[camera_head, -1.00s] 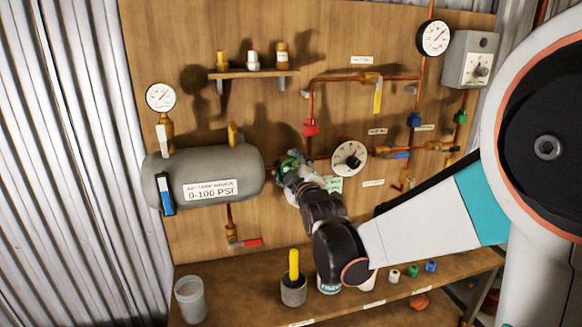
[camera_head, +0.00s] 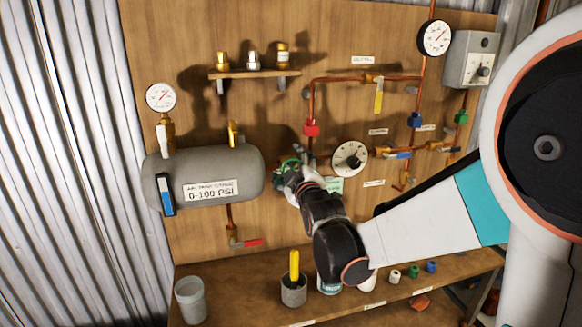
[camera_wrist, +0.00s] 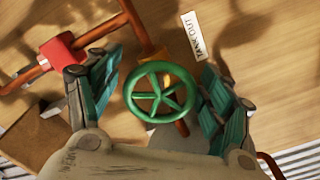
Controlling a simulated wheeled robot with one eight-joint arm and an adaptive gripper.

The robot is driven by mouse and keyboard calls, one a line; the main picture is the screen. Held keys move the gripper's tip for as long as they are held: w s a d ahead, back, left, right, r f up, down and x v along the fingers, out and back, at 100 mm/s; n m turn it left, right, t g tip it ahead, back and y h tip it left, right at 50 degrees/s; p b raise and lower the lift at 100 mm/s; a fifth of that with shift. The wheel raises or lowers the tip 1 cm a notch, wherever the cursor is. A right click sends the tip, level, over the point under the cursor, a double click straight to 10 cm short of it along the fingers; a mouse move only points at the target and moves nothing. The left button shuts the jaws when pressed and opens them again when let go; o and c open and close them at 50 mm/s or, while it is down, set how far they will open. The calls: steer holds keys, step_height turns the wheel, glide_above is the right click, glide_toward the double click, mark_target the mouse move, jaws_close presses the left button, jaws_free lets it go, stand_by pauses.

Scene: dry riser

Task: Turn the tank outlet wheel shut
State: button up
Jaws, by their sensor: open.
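The tank outlet wheel (camera_wrist: 160,92) is a green spoked handwheel, seen face on in the wrist view beside a label reading TANK OUT (camera_wrist: 194,36). My gripper (camera_wrist: 155,95) is open, with one teal-padded finger on each side of the wheel. Whether the pads touch the rim cannot be told; small gaps seem to show. In the head view my gripper (camera_head: 290,172) is at the pipe just right of the grey tank (camera_head: 225,168), and it mostly hides the wheel there.
A red fitting (camera_head: 311,128) is on the copper pipe just above my gripper. A round dial (camera_head: 349,159) is close on the right. A shelf (camera_head: 255,73) with small fittings is above. A bench (camera_head: 245,275) below holds cups and coloured caps.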

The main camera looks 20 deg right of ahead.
steer(key=s, duration=1.2)
steer(key=shift+s, duration=0.1)
steer(key=w+n+b, duration=0.1)
steer(key=w+n, duration=0.3)
steer(key=n, duration=0.1)
steer(key=w+n+b, duration=0.1)
steer(key=w+n, duration=0.3)
steer(key=n, duration=0.2)
steer(key=w+n+b, duration=0.1)
steer(key=w+n, duration=0.3)
steer(key=n, duration=0.1)
steer(key=shift+w, duration=0.1)
steer(key=c, duration=1.1)
